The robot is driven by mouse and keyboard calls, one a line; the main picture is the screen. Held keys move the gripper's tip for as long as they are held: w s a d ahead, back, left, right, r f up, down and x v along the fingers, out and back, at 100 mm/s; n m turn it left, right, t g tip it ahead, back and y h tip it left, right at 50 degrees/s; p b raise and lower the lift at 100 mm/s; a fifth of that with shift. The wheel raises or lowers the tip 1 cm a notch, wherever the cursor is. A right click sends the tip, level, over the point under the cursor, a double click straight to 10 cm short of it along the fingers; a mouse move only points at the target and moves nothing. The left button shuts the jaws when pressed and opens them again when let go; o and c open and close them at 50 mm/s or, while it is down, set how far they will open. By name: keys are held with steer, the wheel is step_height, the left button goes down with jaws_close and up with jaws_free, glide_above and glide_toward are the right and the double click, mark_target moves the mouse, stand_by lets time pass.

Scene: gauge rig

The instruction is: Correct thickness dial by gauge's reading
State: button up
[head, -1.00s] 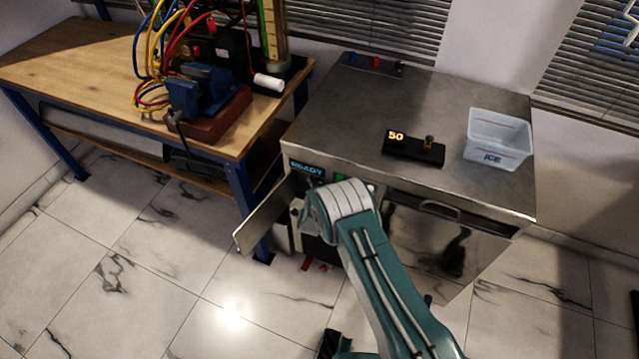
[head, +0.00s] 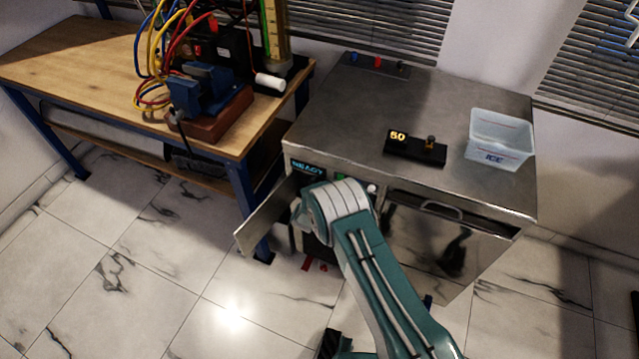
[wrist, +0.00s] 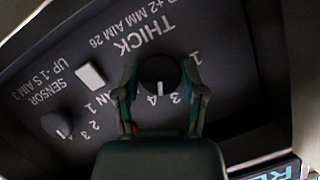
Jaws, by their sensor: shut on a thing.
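The thickness dial (wrist: 158,73) is a dark round knob under the label THICK in the wrist view, on a dark panel with upside-down lettering. Numbers 1, 3 and 4 show beside it; the rest is partly hidden by my gripper. The fingers of my gripper (wrist: 160,80) lie on both sides of the dial, shut on it. In the head view my gripper is hidden behind my arm. A black gauge block (head: 415,148) with a yellow readout of 50 and a small brass part sits on the steel cabinet top.
A sensor knob (wrist: 56,124) and a white square button (wrist: 90,75) are close by the dial. The steel cabinet (head: 345,110) has an open door flap (head: 266,215) and a READY display (head: 307,168). An ice tub (head: 498,138) stands on top. A wooden workbench (head: 75,65) stands left.

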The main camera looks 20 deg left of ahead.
steer(key=shift+w+r+n+h, duration=0.1)
steer(key=shift+r+n+h, duration=0.05)
steer(key=shift+n+h, duration=1.15)
steer(key=shift+a+n, duration=0.1)
steer(key=shift+n, duration=0.2)
steer(key=o, duration=1.1)
steer(key=shift+o, duration=0.2)
steer(key=shift+s, duration=0.2)
steer(key=d+v, duration=0.1)
steer(key=v, duration=1)
steer(key=shift+s+a+r, duration=0.2)
steer(key=shift+a+r, duration=0.05)
steer(key=shift+a, duration=0.2)
steer(key=shift+s, duration=0.1)
